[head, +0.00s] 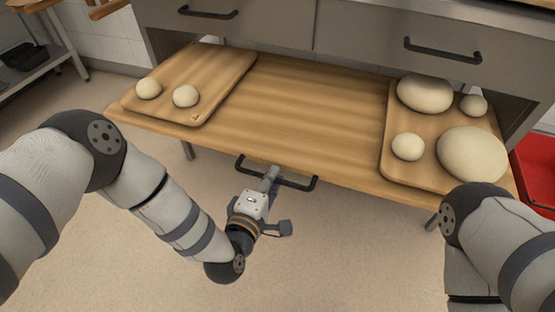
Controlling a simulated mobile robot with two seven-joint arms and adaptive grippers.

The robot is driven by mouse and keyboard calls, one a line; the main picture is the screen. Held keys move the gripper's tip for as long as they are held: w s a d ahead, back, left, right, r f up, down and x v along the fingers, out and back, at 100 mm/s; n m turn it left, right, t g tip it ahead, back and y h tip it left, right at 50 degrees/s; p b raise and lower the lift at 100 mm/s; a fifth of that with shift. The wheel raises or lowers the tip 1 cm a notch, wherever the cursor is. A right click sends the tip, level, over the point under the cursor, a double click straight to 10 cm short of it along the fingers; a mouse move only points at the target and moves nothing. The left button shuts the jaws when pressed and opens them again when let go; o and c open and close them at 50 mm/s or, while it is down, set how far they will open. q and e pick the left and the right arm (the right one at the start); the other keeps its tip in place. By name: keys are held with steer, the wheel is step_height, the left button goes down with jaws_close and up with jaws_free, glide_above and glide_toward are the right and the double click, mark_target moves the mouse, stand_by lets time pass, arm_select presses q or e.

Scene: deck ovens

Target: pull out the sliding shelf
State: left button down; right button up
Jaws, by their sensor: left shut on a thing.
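The sliding shelf (310,115) is a wide wooden board that stands out below a grey drawer front. A dark bar handle (300,184) is fixed to its front edge. The fingertips are small and partly hidden against the bar. My right arm comes in at the lower right, but its gripper is not in view.
A cutting board (222,72) with two dough balls lies on the shelf's left. Another board (393,170) with several dough balls lies on its right. Two drawer handles (208,13) (442,50) are above. A red crate (537,170) stands at right. Floor in front is clear.

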arm_select(q)
steer(key=shift+f+p+v, duration=0.25)
steer(key=shift+p+v, duration=0.2)
steer(key=shift+v, duration=0.7)
steer(key=shift+f+p+v, duration=0.25)
steer(key=shift+p+v, duration=0.15)
steer(key=shift+v, duration=0.75)
steer(key=shift+s, duration=0.1)
steer(key=c, duration=1.7)
jaws_free()
steer(key=shift+o, duration=0.2)
steer(key=v, duration=1.2)
steer(key=shift+a, duration=0.1)
